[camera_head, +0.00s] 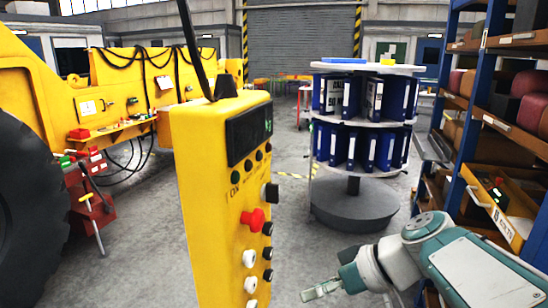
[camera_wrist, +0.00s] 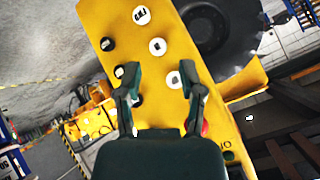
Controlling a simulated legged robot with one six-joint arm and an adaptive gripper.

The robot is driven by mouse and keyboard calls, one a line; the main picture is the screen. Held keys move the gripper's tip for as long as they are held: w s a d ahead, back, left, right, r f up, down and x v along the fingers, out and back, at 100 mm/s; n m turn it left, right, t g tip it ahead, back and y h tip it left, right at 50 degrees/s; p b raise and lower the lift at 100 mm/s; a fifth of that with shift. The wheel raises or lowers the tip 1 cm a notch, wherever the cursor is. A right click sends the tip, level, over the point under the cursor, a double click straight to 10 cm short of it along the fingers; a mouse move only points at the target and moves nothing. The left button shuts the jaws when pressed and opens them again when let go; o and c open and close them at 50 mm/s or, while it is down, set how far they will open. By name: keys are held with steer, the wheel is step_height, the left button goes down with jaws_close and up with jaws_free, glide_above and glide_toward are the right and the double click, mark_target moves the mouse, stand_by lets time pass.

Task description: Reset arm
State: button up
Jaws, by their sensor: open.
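My arm (camera_head: 475,268) reaches in from the lower right of the head view, teal with a pale cover. My gripper (camera_head: 318,290) is at its left end, low and to the right of the yellow control box. In the wrist view my gripper (camera_wrist: 160,75) has its two dark green fingers spread apart with nothing held between them. Beyond them is the yellow control box (camera_wrist: 180,22), tilted in view, with black and white buttons. A gap from the fingers to the box is hard to judge.
The control box (camera_head: 212,200) stands close in front, with a red knob (camera_head: 253,219). A round rack of blue binders (camera_head: 358,68) stands behind my arm. Blue shelving (camera_head: 468,150) with bins closes the right side. A yellow vehicle (camera_head: 150,75) is at left. Floor shows between.

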steer(key=s+d+f+m+t+h, duration=0.2)
steer(key=s+d+f+m+h, duration=0.4)
steer(key=s+h, duration=0.3)
steer(key=shift+s+d+f+m+t+h, duration=0.2)
steer(key=shift+s+d+m+t+h, duration=0.15)
steer(key=shift+d+m, duration=0.5)
